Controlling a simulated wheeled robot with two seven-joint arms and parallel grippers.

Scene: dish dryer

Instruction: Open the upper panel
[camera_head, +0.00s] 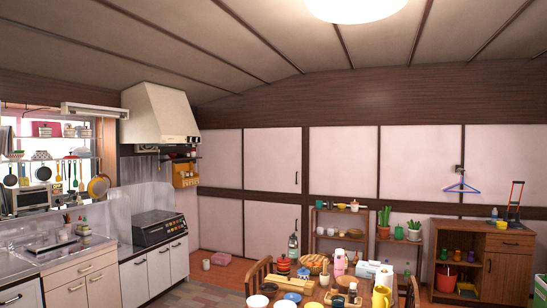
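Neither of my grippers is in view. I cannot tell which surface is the upper panel, and I see no clear dish dryer. White wall panels in dark frames line the back wall, with upper ones (270,160) above lower ones (267,228). A small dark handle (296,178) shows on one upper panel. A black appliance (158,228) stands on the left counter; its details are too small to read.
A crowded dining table with a yellow jug (381,297) and chairs fills the lower middle. A wooden cabinet (507,272) stands at right. Some floor (205,293) shows between counter and table.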

